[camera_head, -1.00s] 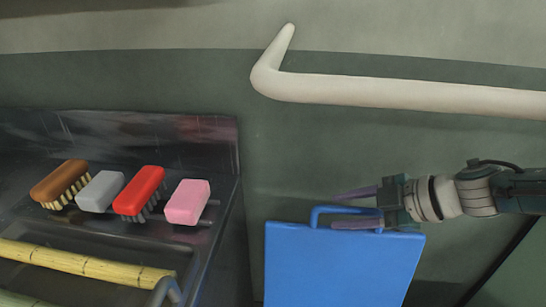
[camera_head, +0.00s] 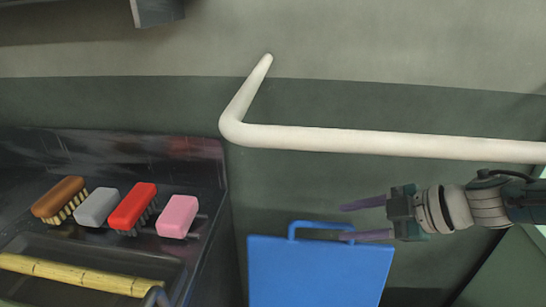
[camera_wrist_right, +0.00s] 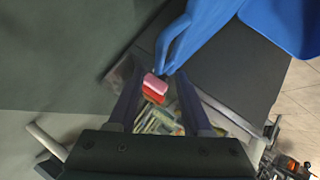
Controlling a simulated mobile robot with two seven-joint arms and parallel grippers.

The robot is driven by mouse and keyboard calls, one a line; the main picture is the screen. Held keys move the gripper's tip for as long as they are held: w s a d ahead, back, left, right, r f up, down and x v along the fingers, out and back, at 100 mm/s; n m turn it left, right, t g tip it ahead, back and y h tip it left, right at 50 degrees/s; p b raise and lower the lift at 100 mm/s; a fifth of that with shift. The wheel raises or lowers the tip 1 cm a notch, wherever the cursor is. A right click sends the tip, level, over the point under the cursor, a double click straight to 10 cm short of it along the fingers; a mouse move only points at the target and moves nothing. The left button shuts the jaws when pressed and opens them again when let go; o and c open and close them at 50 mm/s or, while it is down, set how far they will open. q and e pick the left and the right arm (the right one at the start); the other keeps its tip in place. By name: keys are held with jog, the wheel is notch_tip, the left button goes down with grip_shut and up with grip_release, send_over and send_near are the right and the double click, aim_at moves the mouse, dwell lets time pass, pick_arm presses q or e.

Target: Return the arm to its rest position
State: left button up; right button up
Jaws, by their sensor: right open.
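My right gripper (camera_head: 345,221) is open and empty in the head view, at the right end of the handle of a blue board (camera_head: 318,272). The lower finger overlaps the board's top right corner in the picture; I cannot tell whether it touches. In the right wrist view, the two fingers of the right gripper (camera_wrist_right: 158,72) are spread with nothing held between them, and the blue board (camera_wrist_right: 280,25) with its handle lies beyond them to the upper right. My left gripper is not in view.
A white bent bar (camera_head: 370,143) crosses above my right gripper. On the left, a metal counter holds a brown brush (camera_head: 60,197), grey block (camera_head: 97,207), red brush (camera_head: 133,206) and pink block (camera_head: 177,216). A yellow cane (camera_head: 80,274) lies in front of them.

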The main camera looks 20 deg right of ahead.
jog(key=s+a+r+m+t+h+p, duration=0.15)
jog(key=a+r+m+h, duration=0.25)
jog(key=a+m, duration=0.5)
jog(key=s+a+r+m+g+p, duration=0.1)
jog(key=s+r+g, duration=0.15)
jog(key=s, duration=0.45)
jog(key=s+a+r+m+g+h+p, duration=0.1)
jog(key=s+r+g, duration=0.1)
jog(key=s+r, duration=0.35)
jog(key=s+a+r+m+g+p, duration=0.1)
jog(key=s+m+g, duration=0.1)
jog(key=s, duration=0.6)
notch_tip(320, 180, up, 38)
jog(key=p, duration=3.7)
jog(key=shift+d+f+n+p, duration=0.15)
jog(key=shift+f+n+p, duration=0.05)
jog(key=shift+n+p, duration=0.1)
